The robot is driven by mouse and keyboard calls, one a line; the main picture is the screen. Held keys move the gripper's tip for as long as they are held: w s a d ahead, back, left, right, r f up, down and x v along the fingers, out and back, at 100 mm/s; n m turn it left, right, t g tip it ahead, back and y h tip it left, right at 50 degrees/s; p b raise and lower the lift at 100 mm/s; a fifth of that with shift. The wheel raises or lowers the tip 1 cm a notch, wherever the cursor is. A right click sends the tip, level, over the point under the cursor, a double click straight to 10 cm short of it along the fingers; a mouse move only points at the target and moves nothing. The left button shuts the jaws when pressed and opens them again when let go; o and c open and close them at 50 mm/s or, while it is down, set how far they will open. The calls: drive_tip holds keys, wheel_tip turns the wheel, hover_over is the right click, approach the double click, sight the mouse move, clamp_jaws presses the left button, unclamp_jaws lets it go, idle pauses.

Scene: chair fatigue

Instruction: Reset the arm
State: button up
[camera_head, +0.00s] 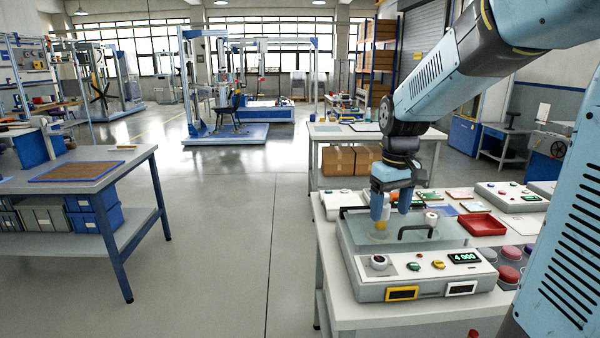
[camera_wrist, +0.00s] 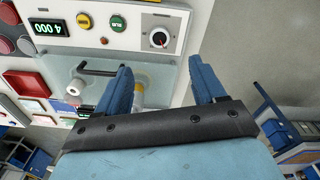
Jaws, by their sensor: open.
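My arm reaches in from the upper right, and my gripper (camera_head: 393,207) points down over a bench-top test device (camera_head: 408,268). The device has a clear lid with a black handle (camera_head: 416,229), a knob (camera_head: 379,262), a green button, a yellow button and a display (camera_head: 464,257) reading 4 000. A yellow and clear cylinder (camera_wrist: 138,95) is partly hidden behind one finger. I cannot tell whether the fingertips touch the lid.
A red tray (camera_head: 482,225), red-lidded jars (camera_head: 509,275) and another control box (camera_head: 510,196) share the white bench. A workbench (camera_head: 95,170) stands at left. Open grey floor (camera_head: 225,240) lies between. A test frame with a dark chair (camera_head: 231,110) is farther back.

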drive_tip(key=s+r+m+t, duration=0.1)
drive_tip(key=s+r+t, duration=0.1)
drive_tip(key=s, duration=0.6)
drive_tip(key=s+r+m+t, duration=0.2)
drive_tip(key=s+r+t, duration=0.1)
drive_tip(key=s, duration=0.6)
drive_tip(key=shift+s+r, duration=0.25)
drive_tip(key=shift+r, duration=0.4)
idle(0.5)
